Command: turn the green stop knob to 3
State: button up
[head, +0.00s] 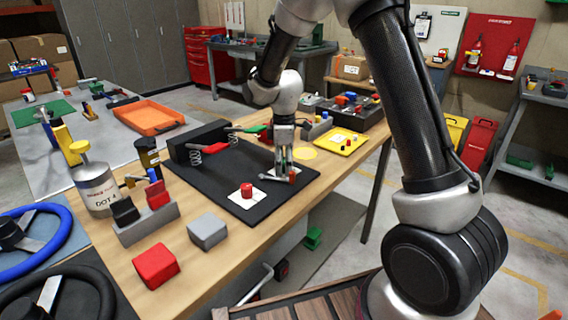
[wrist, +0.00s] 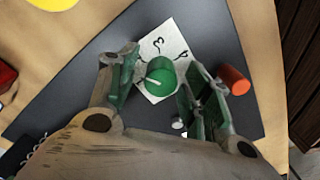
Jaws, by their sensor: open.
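The green stop knob (wrist: 160,77) stands on a white marked card (wrist: 171,42) in the wrist view. A 3 shows on the card beyond the knob, with another mark to its right that I cannot read surely. A short pale line on the knob lies towards its left side; I cannot tell which number it meets. My gripper (wrist: 163,88) is open, with one finger on each side of the knob; contact is not clear. In the head view my gripper (head: 283,172) points down over the black mat (head: 215,180) and hides the knob.
A red-ended lever (wrist: 235,80) lies just outside the right finger. A red knob (head: 247,190) on a white card stands nearer on the mat. Spring-mounted red (head: 215,149) and green levers stand behind. A yellow tray (head: 340,141) is to the right.

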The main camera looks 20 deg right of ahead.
jog(key=c, duration=1)
jog(key=shift+c, duration=0.2)
jog(key=shift+m, duration=0.5)
jog(key=m, duration=0.4)
jog(key=shift+m, duration=0.4)
jog(key=m, duration=0.6)
jog(key=shift+w+d, duration=0.1)
jog(key=o, duration=1)
